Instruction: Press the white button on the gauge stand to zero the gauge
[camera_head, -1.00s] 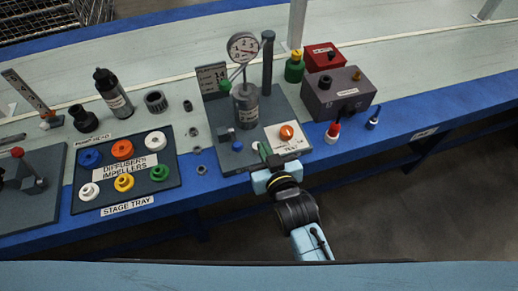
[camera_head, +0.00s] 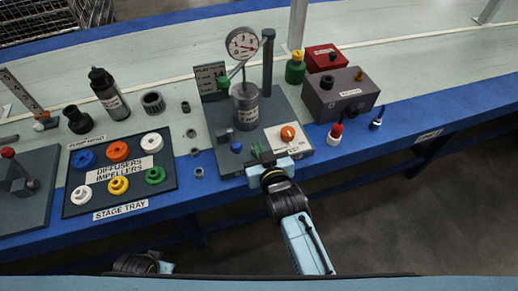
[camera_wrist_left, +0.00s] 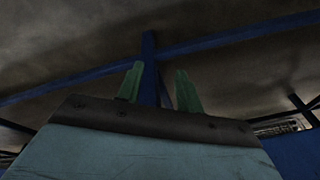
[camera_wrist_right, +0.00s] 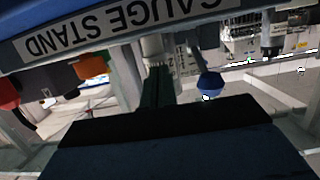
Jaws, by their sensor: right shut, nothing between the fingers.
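The gauge stand (camera_head: 283,105) is a dark grey plate with a round white dial gauge (camera_head: 242,43) on top of a cylinder. My right gripper (camera_head: 260,150) is shut and empty at the stand's front edge, between a blue knob (camera_head: 236,148) and an orange knob (camera_head: 288,133). In the right wrist view its dark green fingers (camera_wrist_right: 157,88) point at a pale cylinder (camera_wrist_right: 152,46), which may be the white button. I cannot tell if they touch. The head view does not show the button clearly. My left gripper (camera_wrist_left: 159,88) is open and empty, below table level.
A stage tray (camera_head: 70,205) with coloured rings lies left of the stand. A grey box (camera_head: 340,98), a red box (camera_head: 322,58) and small bottles stand to the right. A black bottle (camera_head: 110,95) and loose rings stand behind the tray. The blue table edge runs along the front.

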